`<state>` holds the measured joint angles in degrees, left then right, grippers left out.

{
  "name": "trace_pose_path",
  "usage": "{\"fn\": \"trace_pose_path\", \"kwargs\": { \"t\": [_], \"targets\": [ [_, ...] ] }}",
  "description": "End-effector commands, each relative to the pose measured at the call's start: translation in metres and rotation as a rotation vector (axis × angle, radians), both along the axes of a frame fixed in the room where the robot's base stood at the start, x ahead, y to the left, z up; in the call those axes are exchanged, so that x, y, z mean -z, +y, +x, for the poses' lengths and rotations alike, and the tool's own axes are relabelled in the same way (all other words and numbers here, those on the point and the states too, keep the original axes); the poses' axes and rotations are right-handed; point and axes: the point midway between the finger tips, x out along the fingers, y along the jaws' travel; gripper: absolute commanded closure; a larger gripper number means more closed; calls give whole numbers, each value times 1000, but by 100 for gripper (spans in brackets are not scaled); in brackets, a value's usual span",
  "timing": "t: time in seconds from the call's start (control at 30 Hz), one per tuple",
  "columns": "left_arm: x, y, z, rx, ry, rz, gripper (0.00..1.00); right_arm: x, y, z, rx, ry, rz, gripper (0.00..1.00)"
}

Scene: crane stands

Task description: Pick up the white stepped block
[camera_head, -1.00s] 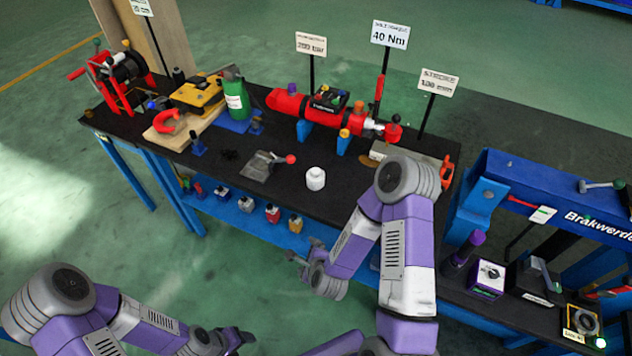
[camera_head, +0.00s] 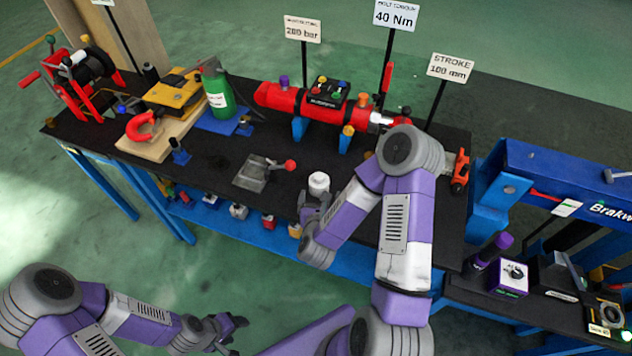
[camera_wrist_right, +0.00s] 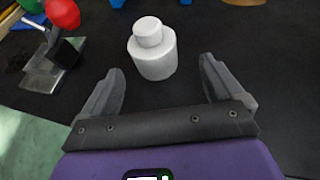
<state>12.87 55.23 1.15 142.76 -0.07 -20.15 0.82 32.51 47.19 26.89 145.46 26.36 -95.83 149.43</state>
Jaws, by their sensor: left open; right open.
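The white stepped block (camera_head: 318,184) stands upright on the black tabletop, a narrow cylinder on a wider one. In the right wrist view the block (camera_wrist_right: 152,50) stands beyond the fingertips, roughly midway between them and not touched. My right gripper (camera_wrist_right: 160,85) is open and empty, at the front edge of the table in the head view (camera_head: 316,200). There it partly covers the lower part of the block. My left gripper (camera_head: 240,335) is open and empty, low over the floor in front of the table.
A metal plate with a red-knobbed lever (camera_head: 262,172) lies left of the block. A red cylinder (camera_head: 315,105) on blue supports stands behind it. A green bottle (camera_head: 217,92) and a wooden board (camera_head: 165,140) are further left. Bare black tabletop (camera_head: 225,165) surrounds the block.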

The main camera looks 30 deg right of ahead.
Motion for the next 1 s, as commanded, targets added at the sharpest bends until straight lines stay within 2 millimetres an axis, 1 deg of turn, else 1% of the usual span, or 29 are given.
{"fn": "trace_pose_path", "kwargs": {
  "t": [0.03,0.2,0.3,0.4,0.57,0.77,0.8,0.9,1.0],
  "targets": [
    [13,0,0,-1,0,0,41,6,-2,3,1,-4,-3,6],
    [32,0,0,-1,0,0,41,8,-5,8,0,-4,-3,6],
    [40,0,0,-1,-1,0,41,8,-6,11,-1,-3,-3,6],
    [44,0,0,0,-1,0,41,7,-6,12,-3,-2,-1,6],
    [44,0,0,0,-1,0,41,6,-8,16,-3,-1,0,6],
    [46,0,1,0,-1,0,41,8,-20,44,-1,-3,-1,6],
    [47,0,1,0,-1,0,41,11,-23,48,0,0,1,6],
    [49,0,1,0,-1,0,41,15,-28,56,-3,-1,1,6],
    [49,0,1,0,-1,0,41,16,-29,59,-4,0,1,6]
  ]
}}
